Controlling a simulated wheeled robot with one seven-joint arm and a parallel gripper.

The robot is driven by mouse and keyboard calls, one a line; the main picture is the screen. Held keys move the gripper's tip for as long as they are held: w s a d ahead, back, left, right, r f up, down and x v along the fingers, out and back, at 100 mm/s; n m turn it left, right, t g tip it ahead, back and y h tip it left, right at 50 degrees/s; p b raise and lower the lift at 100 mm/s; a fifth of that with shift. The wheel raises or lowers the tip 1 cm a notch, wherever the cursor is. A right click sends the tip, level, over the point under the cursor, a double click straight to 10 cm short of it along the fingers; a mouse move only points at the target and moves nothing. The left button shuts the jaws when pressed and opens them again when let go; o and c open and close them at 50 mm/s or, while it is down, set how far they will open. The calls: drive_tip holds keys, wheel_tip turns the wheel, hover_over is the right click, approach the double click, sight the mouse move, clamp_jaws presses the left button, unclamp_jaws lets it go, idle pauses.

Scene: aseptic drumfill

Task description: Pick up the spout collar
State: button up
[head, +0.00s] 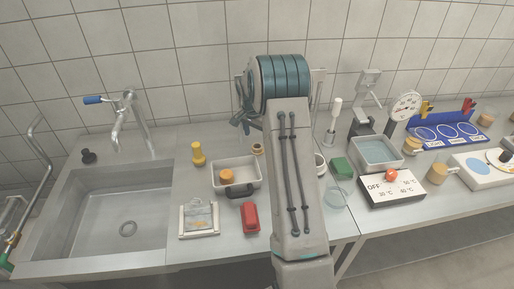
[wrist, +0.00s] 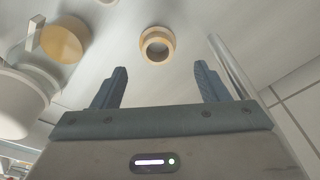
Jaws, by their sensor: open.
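The spout collar looks to be the tan ring with a dark round hole (wrist: 157,34) in the wrist view, resting on the pale worktop. It lies beyond my fingertips, roughly centred in the gap between them, with clear space around it. My gripper (wrist: 159,82) is open and empty, its two blue-grey fingers spread wide. In the head view a small tan ring (head: 257,149) shows just left of my arm, behind the white tray; it seems to be the same piece. My arm hides the worktop behind it in that view.
The white tray (head: 251,170) holds an orange piece. A yellow bottle (head: 198,154), red item (head: 250,218) and sink (head: 100,215) lie left. A green block (head: 342,168), metal basin (head: 376,153) and dial gauge (head: 405,104) stand right. A metal rod (wrist: 230,65) rises beside the right finger.

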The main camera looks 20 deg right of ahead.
sight(256, 144)
wheel_tip(256, 144, down, 5)
drive_tip(key=shift+p, duration=0.85)
drive_tip(key=shift+s, duration=0.1)
drive_tip(key=c, duration=1.1)
drive_tip(key=shift+o, duration=0.2)
drive_tip(key=shift+r, duration=0.1)
